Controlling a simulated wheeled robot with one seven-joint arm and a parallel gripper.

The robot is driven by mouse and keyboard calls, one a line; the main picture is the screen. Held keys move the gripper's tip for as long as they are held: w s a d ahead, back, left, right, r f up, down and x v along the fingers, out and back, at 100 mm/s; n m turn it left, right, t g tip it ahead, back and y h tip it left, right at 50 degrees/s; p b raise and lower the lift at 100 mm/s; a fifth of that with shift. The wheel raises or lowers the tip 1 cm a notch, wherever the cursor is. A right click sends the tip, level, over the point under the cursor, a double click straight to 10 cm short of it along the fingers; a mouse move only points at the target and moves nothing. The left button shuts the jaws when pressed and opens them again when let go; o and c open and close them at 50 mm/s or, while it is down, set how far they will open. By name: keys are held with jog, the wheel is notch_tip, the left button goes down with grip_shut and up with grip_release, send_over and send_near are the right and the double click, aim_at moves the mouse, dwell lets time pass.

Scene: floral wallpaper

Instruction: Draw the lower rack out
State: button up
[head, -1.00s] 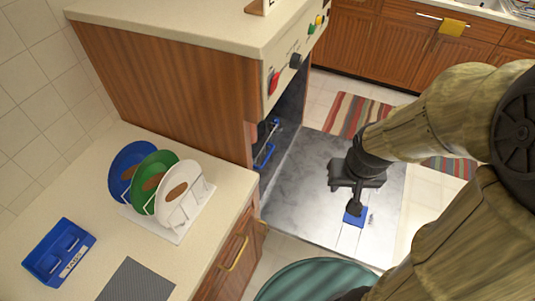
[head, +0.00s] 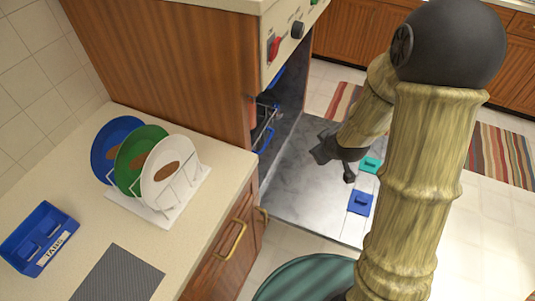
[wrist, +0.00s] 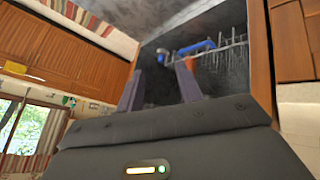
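The dishwasher stands open with its grey door (head: 300,195) folded down flat. The lower rack (head: 263,128) is inside the cavity, a wire rack with a blue handle (head: 265,141) at its front. In the wrist view the blue handle (wrist: 196,49) and the wire tines (wrist: 230,55) show beyond my fingers. My gripper (head: 328,150) is over the door, to the right of the rack and apart from the handle. In the wrist view its two fingers (wrist: 158,75) are spread with nothing between them. Most of the rack is hidden by the cabinet side.
A blue block (head: 361,203) and a teal block (head: 370,165) lie on the open door. A dish rack with plates (head: 150,165) and a blue box (head: 38,238) stand on the left counter. A round green object (head: 305,280) is in front.

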jog(key=w+a+f+n+t+y+b, duration=0.2)
jog(key=w+a+f+n+b, duration=0.15)
jog(key=f, duration=0.45)
jog(key=w+a+f+n+t+y+b, duration=0.25)
jog(key=w+f+n+b, duration=0.2)
jog(key=f, duration=0.35)
jog(key=s+a+f+n+t+y+b, duration=0.1)
jog(key=a+f+n+t+b, duration=0.1)
jog(key=f, duration=0.4)
jog(key=s+a+f+n+t+y+b, duration=0.1)
jog(key=s+a+f+n+t+b, duration=0.1)
jog(key=f+b, duration=0.4)
jog(key=shift+a+f+n+t, duration=0.3)
jog(key=shift+n+t, duration=0.4)
jog(key=shift+t, duration=0.25)
jog(key=shift+y, duration=0.25)
jog(key=b+x, duration=0.1)
jog(key=x, duration=1.6)
jog(key=shift+w+a+b, duration=0.2)
jog(key=shift+b, duration=0.2)
jog(key=shift+c, duration=0.5)
